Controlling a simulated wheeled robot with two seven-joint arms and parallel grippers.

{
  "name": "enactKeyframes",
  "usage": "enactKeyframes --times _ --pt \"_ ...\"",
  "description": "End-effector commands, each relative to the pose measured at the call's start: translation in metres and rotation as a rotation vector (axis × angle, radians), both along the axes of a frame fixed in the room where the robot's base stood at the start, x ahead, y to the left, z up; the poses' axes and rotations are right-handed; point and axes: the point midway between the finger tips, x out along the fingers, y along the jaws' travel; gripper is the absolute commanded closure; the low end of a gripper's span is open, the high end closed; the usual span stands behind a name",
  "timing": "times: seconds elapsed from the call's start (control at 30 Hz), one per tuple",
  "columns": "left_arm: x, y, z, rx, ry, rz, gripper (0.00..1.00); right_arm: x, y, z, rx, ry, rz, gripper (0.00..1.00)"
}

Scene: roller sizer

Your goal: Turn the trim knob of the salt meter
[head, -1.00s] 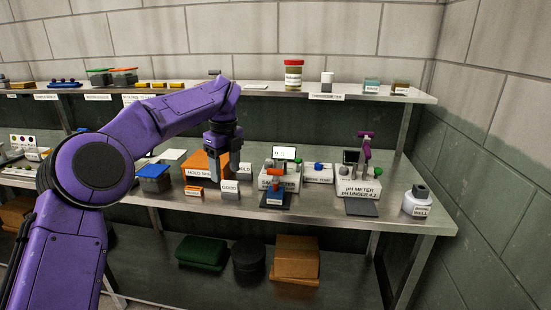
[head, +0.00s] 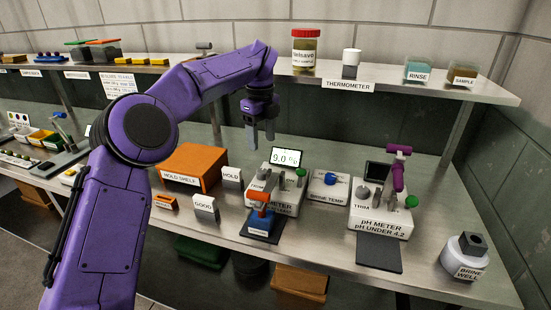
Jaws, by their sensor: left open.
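A white meter (head: 285,203) with a lit screen (head: 287,156) reading 9.0 % stands on the bench at centre. Its label is partly hidden, with only "METER" readable, so I cannot confirm the salt name. A small grey knob (head: 264,174) is on its upper left, and a green knob (head: 301,173) on its right. An orange-red part (head: 260,197) on a blue block stands in front, covering some of it. My left gripper (head: 262,140) points down, open and empty, above and slightly left of the screen, apart from the meter. My right gripper is not in view.
The pH meter (head: 382,221) with a purple lever (head: 398,175) stands to the right; a white temp box (head: 329,187) sits between. An orange hold shelf (head: 190,163) is left. The brine well (head: 466,257) is far right. An upper shelf (head: 430,89) holds jars.

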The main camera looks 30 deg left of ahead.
Motion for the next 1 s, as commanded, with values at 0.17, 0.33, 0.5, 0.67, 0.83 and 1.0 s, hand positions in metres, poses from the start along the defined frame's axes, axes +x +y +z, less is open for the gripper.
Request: enactKeyframes --times 0.17,0.33,0.5,0.67,0.83,1.0 --pt "-0.001 -0.003 -0.018 0.000 0.000 -0.007 0.39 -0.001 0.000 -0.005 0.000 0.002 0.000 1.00" --pt "0.001 -0.004 -0.059 -0.001 0.004 -0.007 0.39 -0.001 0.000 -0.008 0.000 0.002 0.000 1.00" --pt "0.001 -0.003 -0.090 0.001 0.002 -0.006 0.39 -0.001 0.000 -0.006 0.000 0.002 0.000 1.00" --pt "0.001 -0.002 -0.104 0.000 0.000 -0.004 0.39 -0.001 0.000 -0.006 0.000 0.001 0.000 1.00" --pt "0.000 -0.001 -0.105 0.000 -0.001 -0.003 0.39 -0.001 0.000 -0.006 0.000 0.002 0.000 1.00" --pt "0.000 -0.001 -0.105 0.000 -0.001 -0.003 0.68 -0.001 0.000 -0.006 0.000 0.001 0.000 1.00"
